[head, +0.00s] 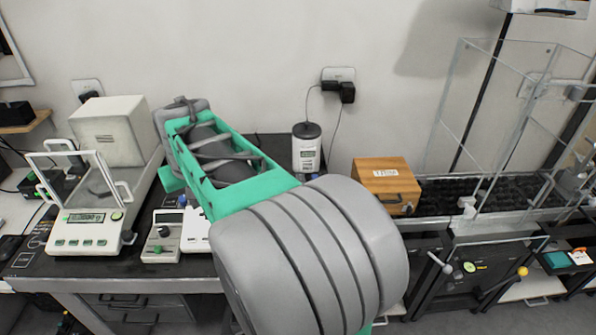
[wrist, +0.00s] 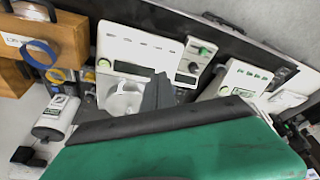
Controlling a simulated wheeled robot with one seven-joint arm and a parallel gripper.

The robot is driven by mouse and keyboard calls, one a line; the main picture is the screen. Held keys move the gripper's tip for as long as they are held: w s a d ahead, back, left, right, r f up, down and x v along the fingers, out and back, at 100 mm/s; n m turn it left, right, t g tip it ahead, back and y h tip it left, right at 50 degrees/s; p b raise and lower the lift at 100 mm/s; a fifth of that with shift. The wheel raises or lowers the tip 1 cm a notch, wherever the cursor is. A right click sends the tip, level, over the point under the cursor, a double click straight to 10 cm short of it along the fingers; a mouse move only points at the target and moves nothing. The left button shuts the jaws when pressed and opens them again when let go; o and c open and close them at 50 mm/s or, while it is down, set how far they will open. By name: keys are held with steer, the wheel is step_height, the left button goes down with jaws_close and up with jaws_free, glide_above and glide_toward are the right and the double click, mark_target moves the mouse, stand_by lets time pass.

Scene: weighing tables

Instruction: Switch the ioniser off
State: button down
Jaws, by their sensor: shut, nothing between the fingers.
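A similar small box (wrist: 191,62) shows in the wrist view, with a green switch part (wrist: 204,51) and a dark display. My gripper (wrist: 158,88) is shut and empty, its dark fingers below and left of that box in the picture. Whether they touch anything is unclear. In the head view my arm hides the gripper and part of the table.
A balance (head: 86,238) with a glass shield stands at the left. A white dispenser-like device (head: 306,153) and a wooden box (head: 386,184) stand toward the back. A clear glass enclosure (head: 480,140) is at the right. In the wrist view, white instruments crowd around my fingers.

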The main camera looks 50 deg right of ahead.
steer(key=w+d+m, duration=0.2)
steer(key=w+d, duration=0.1)
steer(key=d, duration=0.8)
steer(key=m+g+h, duration=0.1)
steer(key=m+h, duration=0.1)
steer(key=m, duration=0.2)
glide_above(298, 175)
steer(key=s+a, duration=0.3)
step_height(298, 175, down, 5)
steer(key=shift+s+a+f+b, duration=0.1)
steer(key=shift+a+b, duration=0.2)
steer(key=shift+f, duration=0.1)
steer(key=x, duration=0.4)
steer(key=p+x, duration=0.1)
steer(key=x, duration=0.3)
steer(key=p+x, duration=0.1)
steer(key=x, duration=0.4)
steer(key=shift+s+a+f, duration=0.1)
steer(key=shift+a+f, duration=0.05)
steer(key=shift+a, duration=0.25)
steer(key=shift+f, duration=0.35)
